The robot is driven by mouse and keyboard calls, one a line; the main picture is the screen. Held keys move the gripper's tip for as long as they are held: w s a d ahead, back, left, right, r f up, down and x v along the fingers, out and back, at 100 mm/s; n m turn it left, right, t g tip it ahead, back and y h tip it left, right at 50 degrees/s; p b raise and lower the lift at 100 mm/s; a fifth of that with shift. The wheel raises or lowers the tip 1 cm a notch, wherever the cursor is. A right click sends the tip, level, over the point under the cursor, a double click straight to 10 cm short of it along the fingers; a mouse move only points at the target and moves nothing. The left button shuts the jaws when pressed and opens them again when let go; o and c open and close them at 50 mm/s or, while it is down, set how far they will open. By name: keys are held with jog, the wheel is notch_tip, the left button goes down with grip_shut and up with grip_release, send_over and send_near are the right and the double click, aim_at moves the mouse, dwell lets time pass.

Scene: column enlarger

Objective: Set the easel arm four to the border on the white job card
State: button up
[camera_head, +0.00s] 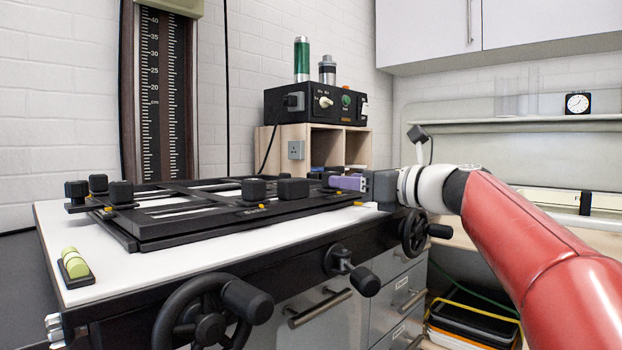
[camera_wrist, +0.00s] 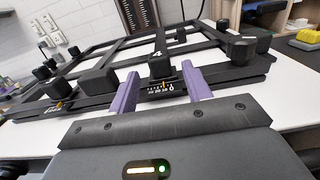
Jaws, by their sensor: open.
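The easel (camera_head: 205,232) is a flat black frame with sliding bars and block-shaped knobs, lying on the white baseboard. In the wrist view, a black knob marked 4 (camera_wrist: 160,66) stands on the easel's near rail, above a small scale (camera_wrist: 160,88) with a yellow pointer. My gripper (camera_wrist: 160,80) is open, its two purple fingers on either side of this knob with gaps visible. In the head view my gripper (camera_head: 338,182) reaches in from the right at the easel's far right end. The scale figures are too small to read. I cannot make out the white job card.
Other knobs (camera_wrist: 97,80) and (camera_wrist: 241,51) stand on both sides of the fingers. Handwheels (camera_head: 212,312) jut from the table front. A ruled column (camera_head: 160,90) and a black control box (camera_head: 315,103) on a wooden shelf stand behind. The front baseboard strip is mostly clear.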

aim_at(324, 178)
jog(key=p+x, duration=0.1)
jog(key=x, duration=0.6)
